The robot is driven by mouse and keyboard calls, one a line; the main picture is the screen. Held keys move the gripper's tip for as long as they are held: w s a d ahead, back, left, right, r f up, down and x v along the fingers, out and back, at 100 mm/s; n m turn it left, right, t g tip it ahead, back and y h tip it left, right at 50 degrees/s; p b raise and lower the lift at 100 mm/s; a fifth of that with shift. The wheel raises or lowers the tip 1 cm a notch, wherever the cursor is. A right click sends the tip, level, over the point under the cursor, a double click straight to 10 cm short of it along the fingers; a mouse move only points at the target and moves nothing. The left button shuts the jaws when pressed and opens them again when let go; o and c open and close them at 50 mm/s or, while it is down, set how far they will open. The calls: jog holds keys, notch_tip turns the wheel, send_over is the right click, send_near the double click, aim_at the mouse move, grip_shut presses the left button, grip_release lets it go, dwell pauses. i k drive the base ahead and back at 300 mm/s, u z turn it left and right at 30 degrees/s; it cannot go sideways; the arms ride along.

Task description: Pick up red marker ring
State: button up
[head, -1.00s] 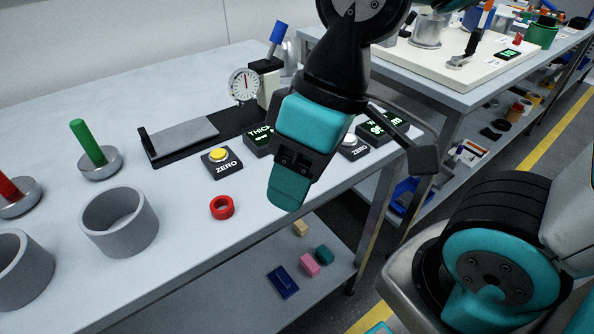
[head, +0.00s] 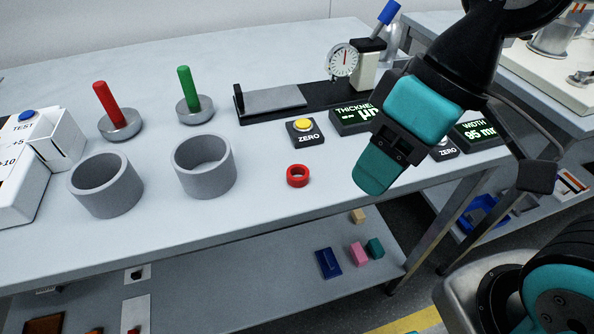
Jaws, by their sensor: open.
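The red marker ring (head: 297,175) lies flat on the grey table, near its front edge, below the yellow zero button in the head view. My gripper (head: 455,180) is to the right of the ring, clear of it, over the table's front edge. One teal-tipped finger points down on the left and a dark finger shows on the right, set wide apart. The gripper is open and nothing shows between the fingers. My gripper hides part of the displays behind it.
Left of the ring stand two grey cups (head: 205,166), with a green-handled plug (head: 194,104) and a red-handled plug (head: 118,117) behind. The yellow zero button (head: 304,128) is just behind the ring. A dial gauge (head: 344,62) stands farther back. The table front of the ring is clear.

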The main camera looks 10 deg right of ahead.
aim_at(295, 169)
jog(key=z, duration=1.75)
jog(key=k, duration=1.2)
jog(key=u, duration=1.3)
jog(key=i, duration=0.5)
